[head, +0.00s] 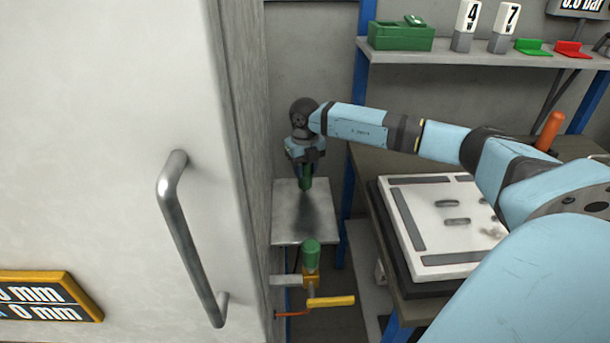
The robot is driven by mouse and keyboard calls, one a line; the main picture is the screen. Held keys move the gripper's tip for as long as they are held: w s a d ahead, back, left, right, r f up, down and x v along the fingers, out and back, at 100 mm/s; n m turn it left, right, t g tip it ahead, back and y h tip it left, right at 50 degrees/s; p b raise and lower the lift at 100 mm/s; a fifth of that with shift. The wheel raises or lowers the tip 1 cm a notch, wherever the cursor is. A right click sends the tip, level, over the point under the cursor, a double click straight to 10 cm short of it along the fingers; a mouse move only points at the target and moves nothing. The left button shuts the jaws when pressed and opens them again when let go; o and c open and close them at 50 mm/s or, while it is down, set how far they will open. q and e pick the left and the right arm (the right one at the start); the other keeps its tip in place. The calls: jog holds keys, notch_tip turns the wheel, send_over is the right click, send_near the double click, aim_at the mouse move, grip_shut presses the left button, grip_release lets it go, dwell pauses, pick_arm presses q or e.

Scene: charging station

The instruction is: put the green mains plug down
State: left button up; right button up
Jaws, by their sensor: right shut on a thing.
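My right gripper (305,164) points down above a small grey metal shelf (290,228) and is shut on a dark green piece, which I take as the green mains plug (305,184). Only the plug's lower part shows below the fingers. I cannot tell whether its lower end touches the shelf or hangs just above it. My left gripper is out of view.
A large pale cabinet with a handle (178,235) fills the left. A green cylinder (311,253) stands in an orange holder by a yellow lever (331,301), in front of the shelf. A workbench with a white panel (440,258) lies right, beneath my arm.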

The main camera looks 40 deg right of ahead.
jog(key=shift+f, duration=1.3)
jog(key=o, duration=1)
jog(key=shift+c, duration=0.2)
jog(key=shift+r, duration=0.1)
notch_tip(320, 180, up, 12)
jog(key=shift+r+p, duration=0.15)
jog(key=shift+p, duration=0.45)
